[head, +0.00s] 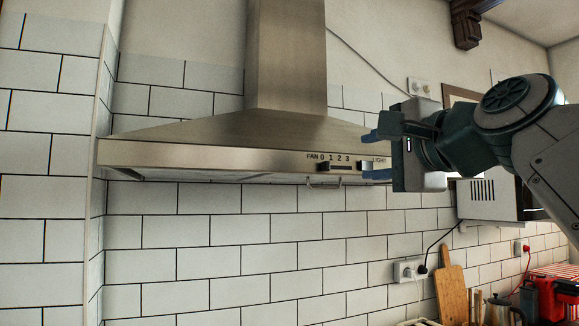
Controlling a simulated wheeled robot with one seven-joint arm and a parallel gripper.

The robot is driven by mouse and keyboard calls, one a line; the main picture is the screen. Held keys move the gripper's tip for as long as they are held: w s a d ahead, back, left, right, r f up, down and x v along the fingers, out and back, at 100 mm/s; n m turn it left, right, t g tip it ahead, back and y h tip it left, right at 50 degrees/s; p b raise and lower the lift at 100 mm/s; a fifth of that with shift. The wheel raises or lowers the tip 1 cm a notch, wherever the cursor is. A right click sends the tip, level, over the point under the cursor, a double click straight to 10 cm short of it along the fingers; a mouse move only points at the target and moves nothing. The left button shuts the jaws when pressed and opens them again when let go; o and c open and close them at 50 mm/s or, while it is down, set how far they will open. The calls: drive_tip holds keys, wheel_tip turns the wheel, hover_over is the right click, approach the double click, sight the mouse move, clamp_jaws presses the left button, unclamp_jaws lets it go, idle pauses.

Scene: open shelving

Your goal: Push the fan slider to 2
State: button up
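A steel range hood (190,155) is on the tiled wall, with a control strip on its front edge marked FAN 0 1 2 3 and LIGHT. The dark fan slider (323,167) sits at the left end of its slot, about under the 0. Another dark piece shows at the slot's right end, near my gripper. My gripper (367,154) is at the right of the strip, pointing left, with its two blue-grey fingers apart and nothing between them. It covers part of the LIGHT area. I cannot tell whether it touches the hood.
A small metal handle (324,184) hangs under the hood's front edge. A white wall box (487,199) is behind my arm at the right. Below are a socket (408,270) with cables and a wooden board (451,296). The space in front of the hood's left half is clear.

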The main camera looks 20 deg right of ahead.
sight(328, 166)
drive_tip(key=w+p, duration=0.1)
drive_tip(key=w, duration=0.8)
drive_tip(key=w+p, duration=0.1)
drive_tip(key=w, duration=0.3)
drive_tip(key=shift+w+a+p, duration=0.25)
drive_tip(key=shift+w+p, duration=0.05)
clamp_jaws()
